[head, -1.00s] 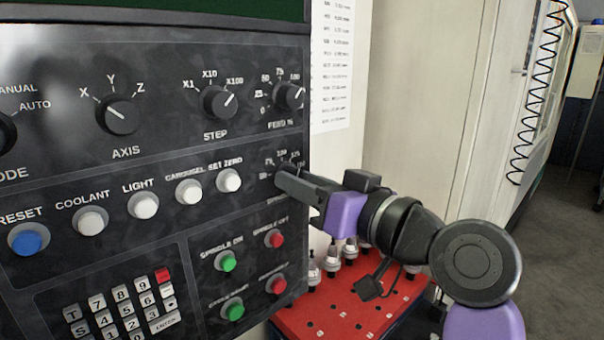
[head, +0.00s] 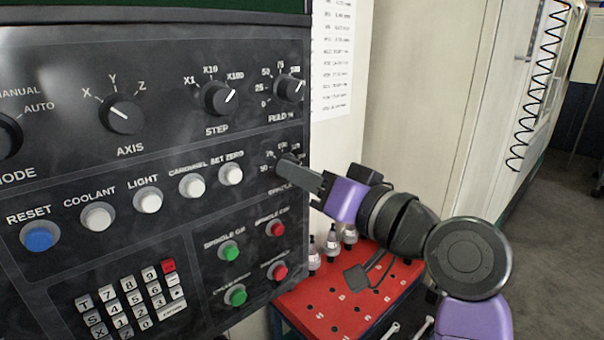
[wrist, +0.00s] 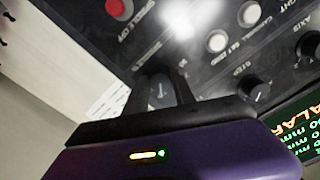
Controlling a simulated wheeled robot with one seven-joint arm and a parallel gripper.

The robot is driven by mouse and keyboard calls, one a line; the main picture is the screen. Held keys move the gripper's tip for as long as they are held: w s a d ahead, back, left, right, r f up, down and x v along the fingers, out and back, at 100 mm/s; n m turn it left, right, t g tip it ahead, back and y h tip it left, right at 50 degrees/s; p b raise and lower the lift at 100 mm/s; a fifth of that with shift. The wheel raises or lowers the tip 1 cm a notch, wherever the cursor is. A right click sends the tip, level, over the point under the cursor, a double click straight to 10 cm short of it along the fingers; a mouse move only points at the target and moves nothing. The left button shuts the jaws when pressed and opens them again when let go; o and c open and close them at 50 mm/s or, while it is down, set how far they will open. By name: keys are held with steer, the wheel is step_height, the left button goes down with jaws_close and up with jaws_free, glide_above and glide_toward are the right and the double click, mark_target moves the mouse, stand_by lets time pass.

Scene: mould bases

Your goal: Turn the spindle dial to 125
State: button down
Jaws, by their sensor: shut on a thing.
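The spindle dial (wrist: 160,92) shows in the wrist view as a dark knob with a pale pointer mark, between the fingers. In the head view the fingers hide the dial, and only part of its number scale (head: 283,155) shows above them. My gripper (head: 288,172) reaches in from the right, with its fingertips at the dial on the panel's right edge. In the wrist view my gripper (wrist: 160,88) is shut on the dial, one finger on each side. Which number the pointer meets cannot be read.
The feed dial (head: 289,87) sits just above, the set zero button (head: 231,174) to the left, and the red spindle off button (head: 276,229) below. A red tool cart (head: 330,310) with several tool holders stands below my arm. The panel's right side is open.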

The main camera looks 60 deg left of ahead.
steer(key=c, duration=1)
jaws_free()
steer(key=shift+c, duration=0.2)
steer(key=shift+d, duration=0.1)
steer(key=d+b, duration=0.2)
steer(key=d, duration=0.5)
steer(key=shift+w+d, duration=0.3)
steer(key=shift+w, duration=0.15)
